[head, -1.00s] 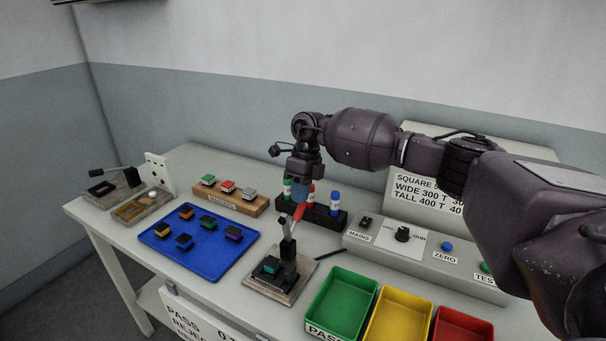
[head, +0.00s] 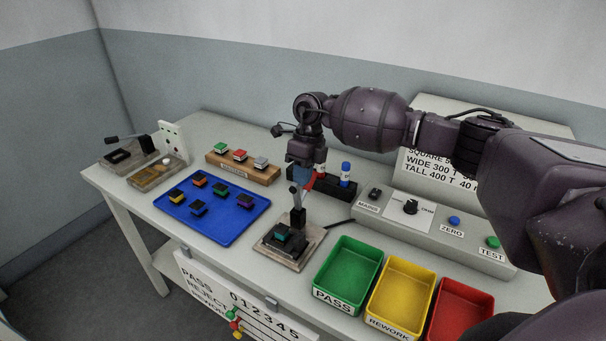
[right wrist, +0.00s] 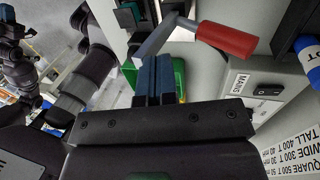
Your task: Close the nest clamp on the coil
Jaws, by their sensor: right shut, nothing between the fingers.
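The nest clamp (head: 297,218) stands on a wooden base on the bench. Its grey lever (head: 296,197) points up, and its red handle (right wrist: 226,40) shows in the right wrist view. The teal-topped coil (head: 283,234) sits in the dark nest at the clamp's foot. My right gripper (head: 299,186) is above the clamp, beside the lever and handle. Its blue fingers (right wrist: 154,78) are shut with nothing between them; the lever lies just beyond the tips, and contact cannot be told. My left gripper is not seen.
A blue tray (head: 215,232) with several parts lies left of the clamp. Green (head: 322,284), yellow (head: 377,302) and red (head: 440,312) bins stand right. A wooden rack (head: 262,174), marker holder (head: 343,211) and control box (head: 478,255) stand behind and right.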

